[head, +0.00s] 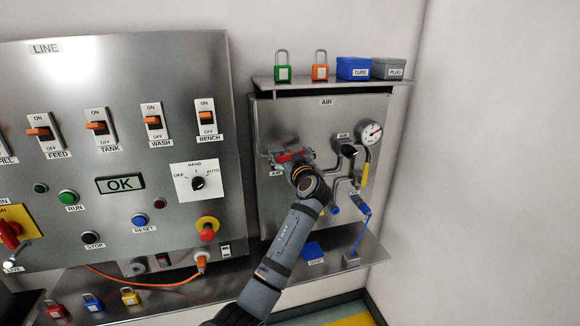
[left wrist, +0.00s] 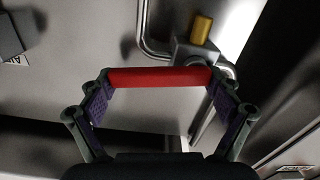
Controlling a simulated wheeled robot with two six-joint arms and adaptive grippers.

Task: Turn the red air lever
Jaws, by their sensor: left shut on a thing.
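The red air lever (head: 290,156) is on the left part of the steel AIR panel and lies roughly level in the head view, partly hidden by my left gripper (head: 294,162). In the left wrist view the lever (left wrist: 160,77) is a red bar spanning between my left gripper's two fingers (left wrist: 160,90). The gripper is shut on it, one finger at each end. The lever's pivot is hidden. My right gripper is not in view.
A pressure gauge (head: 370,133), a black knob (head: 349,151) and a yellow handle (head: 365,174) sit right of the lever among pipes. A shelf (head: 300,83) with padlocks and boxes is above. A lower ledge holds a blue item (head: 313,252). The switch panel (head: 140,70) stands left.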

